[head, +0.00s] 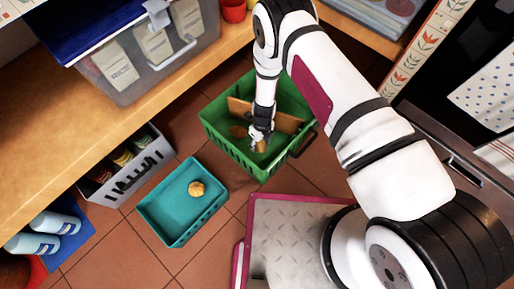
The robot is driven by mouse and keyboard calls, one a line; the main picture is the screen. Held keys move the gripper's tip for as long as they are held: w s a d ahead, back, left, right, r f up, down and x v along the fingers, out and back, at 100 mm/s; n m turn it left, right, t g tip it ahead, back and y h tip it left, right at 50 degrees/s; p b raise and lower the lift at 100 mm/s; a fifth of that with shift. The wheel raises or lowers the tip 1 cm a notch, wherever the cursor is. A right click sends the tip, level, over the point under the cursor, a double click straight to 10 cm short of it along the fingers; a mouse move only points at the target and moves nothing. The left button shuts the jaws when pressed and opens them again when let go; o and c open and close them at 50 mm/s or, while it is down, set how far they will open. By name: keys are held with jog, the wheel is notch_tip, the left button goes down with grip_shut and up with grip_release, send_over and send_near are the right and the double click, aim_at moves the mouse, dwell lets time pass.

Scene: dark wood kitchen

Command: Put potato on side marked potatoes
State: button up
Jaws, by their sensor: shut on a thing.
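My gripper (259,140) reaches down into the green crate (222,143), on the near side of a wooden divider (285,121). It is shut on a small brown thing, probably a potato, mostly hidden by the fingers. Another brown patch (238,131) shows just left of the gripper inside the crate; I cannot tell what it is. A round tan thing (196,188), a potato or an onion, lies in the teal basket (160,215) to the lower left. No side label on the crate can be read from here.
A grey basket (154,160) with jars stands left of the teal basket. A wooden shelf (50,150) with a clear bin (190,42) and a red cup (233,10) runs above. Tiled floor is free between the baskets.

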aim_at(259, 149)
jog(key=shift+f+b, duration=1.2)
jog(key=shift+f, duration=1.85)
jog(key=shift+f, duration=0.15)
jog(key=o, duration=1.3)
jog(key=r+p, duration=0.1)
jog(key=r, duration=0.3)
jog(key=r+p, duration=0.2)
jog(key=r, duration=0.2)
jog(key=r+p, duration=0.1)
jog(key=r, duration=0.3)
jog(key=shift+w+d+p, duration=0.3)
jog(key=shift+p, duration=0.1)
jog(key=shift+r, duration=0.15)
